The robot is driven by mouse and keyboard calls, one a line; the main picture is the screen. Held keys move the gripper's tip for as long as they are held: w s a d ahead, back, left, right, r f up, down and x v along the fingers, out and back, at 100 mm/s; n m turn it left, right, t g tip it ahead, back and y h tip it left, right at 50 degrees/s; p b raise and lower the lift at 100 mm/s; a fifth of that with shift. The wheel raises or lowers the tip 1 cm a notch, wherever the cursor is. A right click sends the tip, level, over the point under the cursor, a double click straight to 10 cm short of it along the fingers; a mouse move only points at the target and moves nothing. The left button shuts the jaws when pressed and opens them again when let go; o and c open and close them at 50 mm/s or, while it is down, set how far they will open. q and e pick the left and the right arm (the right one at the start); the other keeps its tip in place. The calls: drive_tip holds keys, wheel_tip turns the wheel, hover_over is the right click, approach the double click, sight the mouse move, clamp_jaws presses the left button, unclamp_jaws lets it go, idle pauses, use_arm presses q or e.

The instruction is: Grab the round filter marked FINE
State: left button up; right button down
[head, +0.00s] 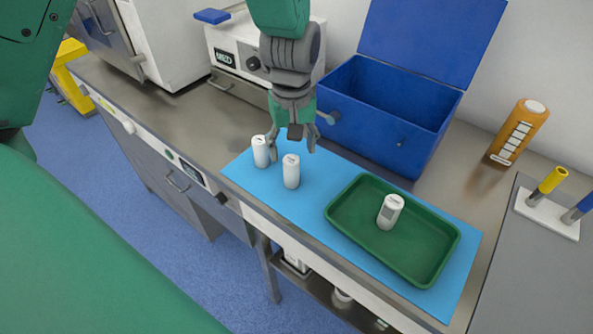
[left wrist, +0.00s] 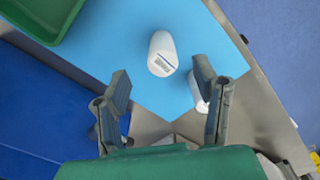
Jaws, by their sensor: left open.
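Three white round filters show in the head view. One (head: 260,151) stands at the left end of the blue mat (head: 329,168), and one (head: 291,172) stands just right of it. The third (head: 390,211) is in the green tray (head: 448,247). Their markings are too small to read. My left gripper (head: 292,141) is open and empty, above and behind the two mat filters. In the left wrist view, the middle filter (left wrist: 162,55) is ahead between the open fingers (left wrist: 165,88). The left-end filter (left wrist: 198,82) is partly hidden behind the right finger. My right gripper is not in view.
An open blue box (head: 385,115) stands behind the mat. An orange bottle (head: 518,132) and a white holder with coloured handles (head: 547,214) are at the right. A white device (head: 232,45) stands at the back left. The steel counter left of the mat is clear.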

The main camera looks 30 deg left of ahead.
sight(289, 158)
use_arm(q)
drive_tip(key=f, duration=0.2)
drive_tip(key=a+f, duration=0.1)
drive_tip(key=f, duration=0.1)
drive_tip(key=shift+f, duration=0.35)
drive_tip(key=shift+w+f, duration=0.2)
drive_tip(key=shift+f, duration=0.2)
drive_tip(key=shift+s+d+r, duration=0.1)
drive_tip(key=shift+d+r, duration=0.05)
drive_tip(key=shift+d, duration=0.35)
drive_tip(key=c, duration=1.3)
drive_tip(key=shift+o, duration=0.2)
drive_tip(key=shift+a, duration=0.2)
